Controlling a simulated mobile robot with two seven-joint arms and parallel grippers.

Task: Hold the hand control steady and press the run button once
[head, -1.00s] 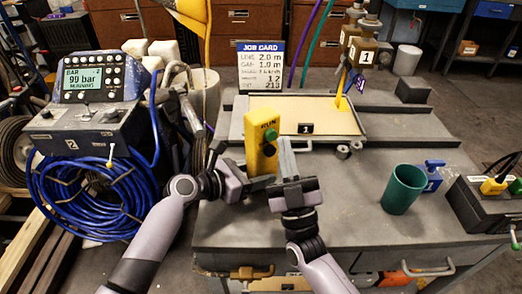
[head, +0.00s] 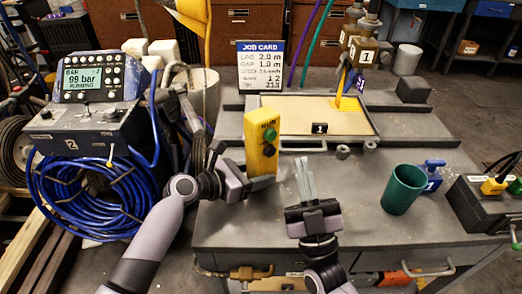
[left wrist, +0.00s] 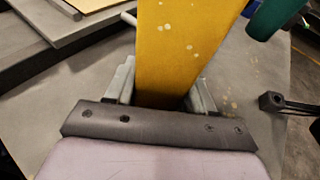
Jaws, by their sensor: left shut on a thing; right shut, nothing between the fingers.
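The yellow hand control (head: 260,150) stands upright on the grey bench top, with a RUN label, a green run button (head: 270,135) and a dark knob below it on its face. My left gripper (head: 240,178) is shut on its lower part from the left. In the left wrist view the yellow body (left wrist: 185,45) sits between the two fingers. My right gripper (head: 305,172) is shut and empty, to the right of the hand control and apart from it. The green button is in plain sight.
A control box (head: 95,88) at left reads "99 bar" and "RUNNING". A job card (head: 260,66) stands behind a tray (head: 365,137) holding a tan sheet. A green cup (head: 402,190) stands to the right, near a blue item (head: 432,175). Bench space between is clear.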

